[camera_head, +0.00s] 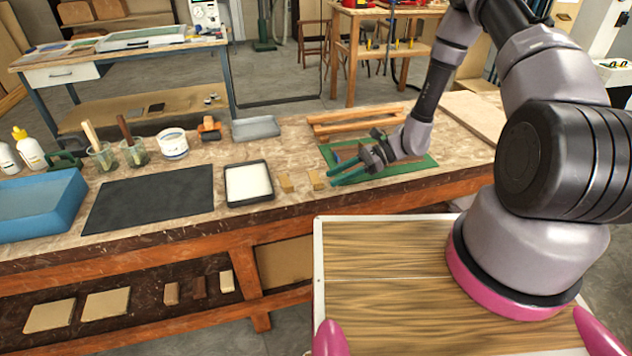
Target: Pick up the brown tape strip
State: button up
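My gripper (334,178) is over the left front part of the green mat (408,166) on the workbench, pointing left. Its two dark green fingers look slightly apart, with nothing visible between them. I cannot single out a brown tape strip for certain. Two small tan blocks (286,183) stand just left of the fingertips, apart from them. Long brown wooden strips (350,118) lie behind the mat. My gripper and wrist hide part of the mat.
Left of the blocks are a tray with a white sheet (248,184), a black mat (150,199) and a blue tray (40,205). A white tub (173,145), tool cups and a grey tray (256,129) stand along the back. A lower shelf holds several blocks.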

aim_at(315, 177)
jog(key=x, duration=0.4)
jog(key=shift+s+a+f, duration=0.1)
jog(key=shift+s+a, duration=0.05)
jog(key=shift+a, duration=0.25)
grip_shut()
